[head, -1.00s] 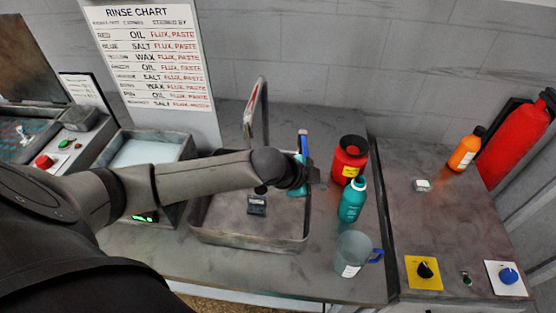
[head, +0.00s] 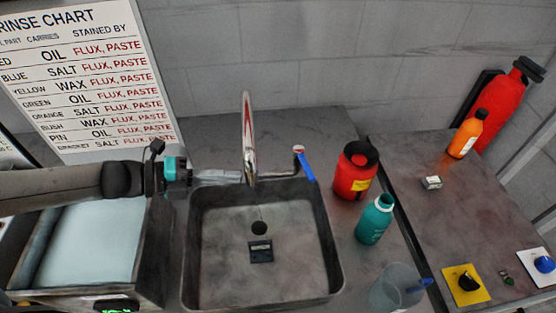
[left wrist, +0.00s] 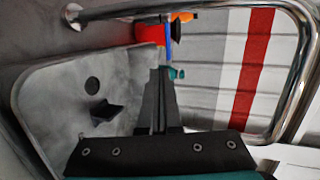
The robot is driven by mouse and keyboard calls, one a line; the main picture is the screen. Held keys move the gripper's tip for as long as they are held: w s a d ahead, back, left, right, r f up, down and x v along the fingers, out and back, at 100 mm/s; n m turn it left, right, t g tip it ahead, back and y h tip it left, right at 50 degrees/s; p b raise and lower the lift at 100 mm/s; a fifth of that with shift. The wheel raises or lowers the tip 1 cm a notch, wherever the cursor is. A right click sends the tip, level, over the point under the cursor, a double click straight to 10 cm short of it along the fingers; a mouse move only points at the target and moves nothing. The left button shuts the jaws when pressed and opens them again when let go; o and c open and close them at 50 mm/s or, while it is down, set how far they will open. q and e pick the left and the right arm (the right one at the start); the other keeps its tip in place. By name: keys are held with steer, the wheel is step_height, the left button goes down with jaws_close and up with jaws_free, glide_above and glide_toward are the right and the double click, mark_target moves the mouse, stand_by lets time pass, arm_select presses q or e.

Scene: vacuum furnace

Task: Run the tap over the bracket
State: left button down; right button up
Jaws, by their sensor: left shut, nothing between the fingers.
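The dark bracket (head: 260,251) lies on the floor of the grey sink basin (head: 335,270), just in front of the round drain. It also shows in the left wrist view (left wrist: 106,110). The chrome tap (head: 248,130) rises behind the basin, its spout toward the back rim; I see no water. A blue lever (head: 305,166) with a red-and-white top stands right of the tap. My left gripper (head: 236,177) is shut and empty, pointing right, with its tips close by the spout; I cannot tell whether they touch. Its dark fingers show in the wrist view (left wrist: 160,75). My right gripper is not in view.
A pale-filled tank (head: 155,262) is at the left. A rinse chart (head: 85,80) stands behind. The basin's interior is mostly clear.

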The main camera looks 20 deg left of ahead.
arm_select(q)
steer(key=p, duration=0.2)
glide_toward(305, 165)
steer(key=d+f, duration=0.3)
steer(key=d, duration=0.1)
steer(key=shift+w+d+r, duration=0.15)
steer(key=shift+w+d, duration=0.65)
steer(key=shift+d, duration=0.05)
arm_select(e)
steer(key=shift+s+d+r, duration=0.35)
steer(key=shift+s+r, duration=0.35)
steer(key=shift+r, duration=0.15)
